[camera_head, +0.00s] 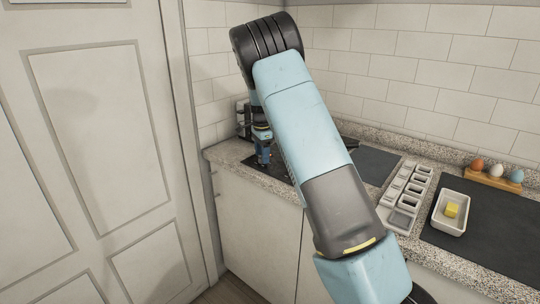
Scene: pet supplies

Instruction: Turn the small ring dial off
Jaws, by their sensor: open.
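My blue and black arm reaches from the bottom right up and over to the far left end of the counter. My gripper (263,158) points down there, small in the view, just above or at a dark flat panel (272,171) on the counter. It is open, and I see nothing between its fingers. I cannot make out the small ring dial; it may be hidden by the gripper or arm, or too small to tell. Whether the gripper touches anything is not clear.
A black appliance (242,118) stands in the back left corner near my gripper. A white door (95,150) stands left.

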